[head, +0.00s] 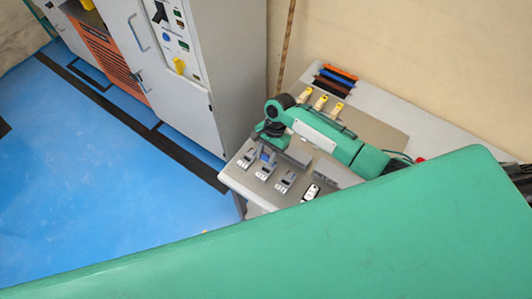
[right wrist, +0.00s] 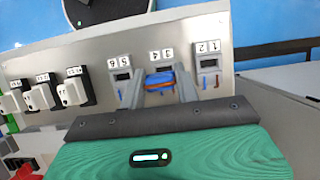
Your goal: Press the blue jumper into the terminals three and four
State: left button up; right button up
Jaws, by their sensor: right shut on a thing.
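The blue jumper (right wrist: 160,80) sits between the two grey fingers of my right gripper (right wrist: 159,92), which is shut on it. In the right wrist view the jumper is at the terminal block labelled 3 and 4 (right wrist: 161,56). I cannot tell how deep it sits. The block labelled 5 and 6 (right wrist: 120,63) is to its left and the block labelled 1 and 2 (right wrist: 208,47) to its right. In the head view the right gripper (head: 268,143) is over the panel's left part, with the blue jumper (head: 268,156) just below it. My left gripper is not in view.
Several white-and-black devices (right wrist: 40,97) stand left of the terminals in the right wrist view. Three yellow-topped parts (head: 320,102) and orange, black and blue bars (head: 337,78) lie behind my right arm. A grey cabinet (head: 175,70) stands close on the left.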

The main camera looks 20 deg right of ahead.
aim_at(264, 172)
jog(key=shift+r+p, duration=0.15)
jog(key=shift+p, duration=0.15)
notch_tip(264, 172, down, 3)
jog(key=shift+r+b, duration=0.15)
jog(key=shift+b, duration=0.5)
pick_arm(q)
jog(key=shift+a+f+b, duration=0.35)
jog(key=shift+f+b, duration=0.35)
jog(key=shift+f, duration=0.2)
pick_arm(e)
jog(key=shift+f, duration=1.7)
pick_arm(q)
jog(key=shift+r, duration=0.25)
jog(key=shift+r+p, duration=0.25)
jog(key=shift+p, duration=0.25)
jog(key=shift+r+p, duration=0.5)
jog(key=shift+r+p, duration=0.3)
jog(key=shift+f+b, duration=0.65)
pick_arm(e)
jog(key=shift+f, duration=1.1)
